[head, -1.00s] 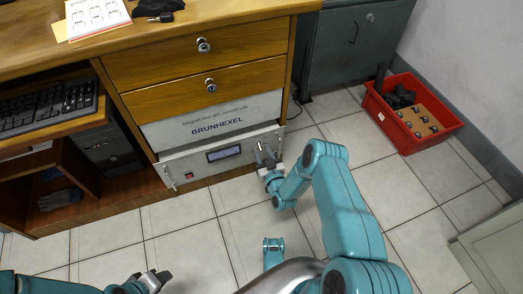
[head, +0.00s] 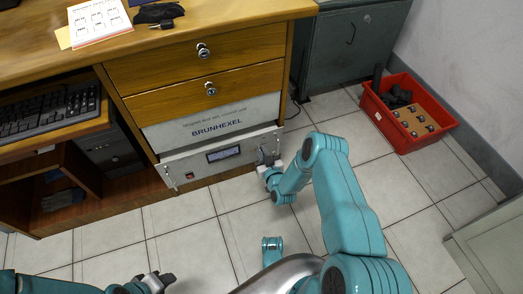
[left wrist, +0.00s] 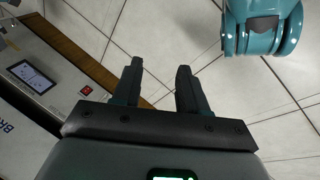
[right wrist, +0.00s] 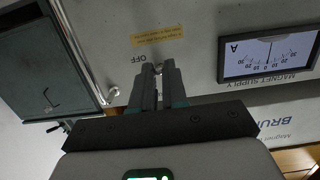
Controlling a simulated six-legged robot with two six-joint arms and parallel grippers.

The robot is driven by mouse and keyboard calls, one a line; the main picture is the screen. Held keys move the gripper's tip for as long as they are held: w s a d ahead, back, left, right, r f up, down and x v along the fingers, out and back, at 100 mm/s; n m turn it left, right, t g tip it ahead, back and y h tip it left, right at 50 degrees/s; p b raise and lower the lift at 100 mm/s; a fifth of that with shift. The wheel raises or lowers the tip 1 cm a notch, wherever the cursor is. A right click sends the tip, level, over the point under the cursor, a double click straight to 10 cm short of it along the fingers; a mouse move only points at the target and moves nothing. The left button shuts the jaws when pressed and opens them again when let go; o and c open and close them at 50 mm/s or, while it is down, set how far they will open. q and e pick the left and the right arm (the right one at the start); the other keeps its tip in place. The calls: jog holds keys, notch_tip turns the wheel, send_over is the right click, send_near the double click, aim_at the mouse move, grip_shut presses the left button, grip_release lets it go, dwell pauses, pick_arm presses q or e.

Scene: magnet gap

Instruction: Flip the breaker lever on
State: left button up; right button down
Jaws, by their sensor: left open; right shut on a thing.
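The grey breaker panel (head: 195,165) with a small display is the lowest front of the desk's drawer column. The breaker lever (right wrist: 158,67) shows as a small light tip between my right gripper's fingertips, beside the printed word OFF; the fingers hide most of it. My right gripper (right wrist: 160,80) is shut on the lever, and in the head view it (head: 266,158) is at the panel's right end. My left gripper (left wrist: 160,66) is open and empty; in the head view it (head: 164,280) is low over the floor, apart from the panel.
A yellow label (right wrist: 157,35) and a meter display (right wrist: 268,52) are on the panel near the lever. A red switch (left wrist: 87,91) is on the panel's other side. A red crate (head: 425,137) stands on the floor at right, by a grey cabinet (head: 350,45).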

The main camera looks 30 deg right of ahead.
pick_arm(q)
jog(key=s+d+r+g+p, duration=0.1)
jog(key=s+r+p, duration=0.2)
jog(key=r+p, duration=0.4)
jog(key=shift+s+d+r+g, duration=0.15)
jog(key=shift+s+r+g, duration=0.1)
jog(key=shift+s+g, duration=0.1)
pick_arm(e)
jog(key=shift+w+d+r+g+y, duration=0.15)
jog(key=shift+r+g+y, duration=0.35)
jog(key=shift+g, duration=0.95)
jog(key=shift+w+a+r+g+y, duration=0.2)
jog(key=shift+r+g, duration=0.55)
jog(key=shift+g, duration=0.75)
jog(key=shift+w+d+r+g+y, duration=0.25)
jog(key=shift+r+g, duration=0.35)
jog(key=shift+g, duration=0.85)
pick_arm(q)
jog(key=shift+r, duration=0.1)
pick_arm(e)
jog(key=shift+w+g, duration=0.1)
jog(key=shift+g, duration=0.2)
jog(key=c, duration=1.2)
grip_release()
jog(key=shift+f, duration=0.1)
jog(key=shift+o, duration=0.2)
jog(key=shift+a, duration=0.1)
